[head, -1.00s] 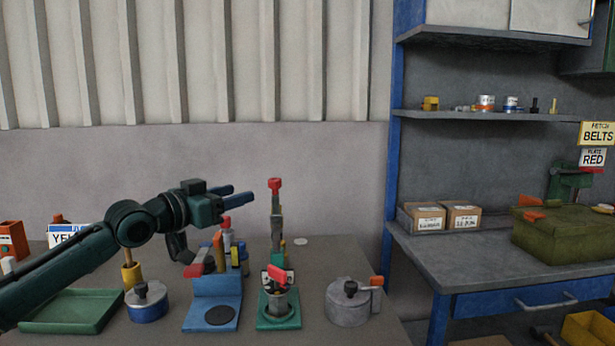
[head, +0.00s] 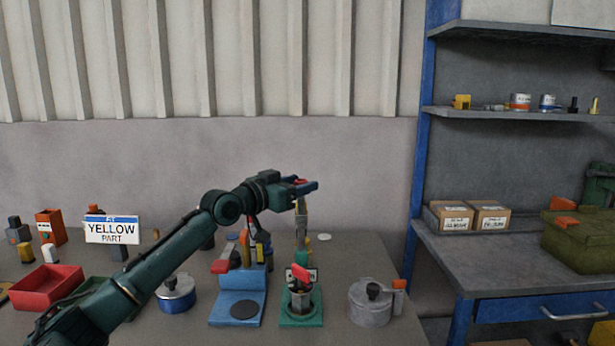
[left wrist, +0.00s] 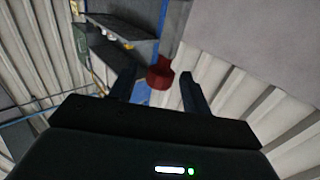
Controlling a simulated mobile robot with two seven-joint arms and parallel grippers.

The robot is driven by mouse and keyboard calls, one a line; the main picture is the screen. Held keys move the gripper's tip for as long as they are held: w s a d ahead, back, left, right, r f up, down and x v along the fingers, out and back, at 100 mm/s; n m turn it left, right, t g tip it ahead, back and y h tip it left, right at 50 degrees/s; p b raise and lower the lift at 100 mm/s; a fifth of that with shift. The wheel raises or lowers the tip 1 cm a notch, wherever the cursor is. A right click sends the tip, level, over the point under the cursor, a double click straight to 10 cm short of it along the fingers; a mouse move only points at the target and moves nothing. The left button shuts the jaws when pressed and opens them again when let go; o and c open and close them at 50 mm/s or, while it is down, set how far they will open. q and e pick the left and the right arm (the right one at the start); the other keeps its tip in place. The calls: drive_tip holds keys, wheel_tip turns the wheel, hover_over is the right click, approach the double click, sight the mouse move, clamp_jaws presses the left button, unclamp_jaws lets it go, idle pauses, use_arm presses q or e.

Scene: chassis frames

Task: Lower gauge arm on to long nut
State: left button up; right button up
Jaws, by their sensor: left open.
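The gauge arm (head: 302,222) stands upright at the back of a green-based fixture (head: 302,321), with a red knob on top. In the left wrist view the red knob (left wrist: 160,74) shows between the finger ends, and I cannot tell whether they touch it. My left gripper (head: 311,185) is open at the top of the gauge arm, partly covering the knob. A grey metal piece (head: 301,299) sits in the green fixture below a red tab (head: 300,272); I cannot tell for sure that it is the long nut. My right gripper is not in view.
A blue fixture (head: 238,284) with a red handle stands left of the green one. A grey round pot (head: 370,308) stands right of it. A blue-and-silver pot (head: 176,296) and a red tray (head: 47,287) lie further left. A workbench with shelves is at the right.

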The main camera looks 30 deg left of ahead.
use_arm(q)
drive_tip(key=x, duration=0.3)
drive_tip(key=shift+w, duration=0.15)
clamp_jaws()
idle(0.5)
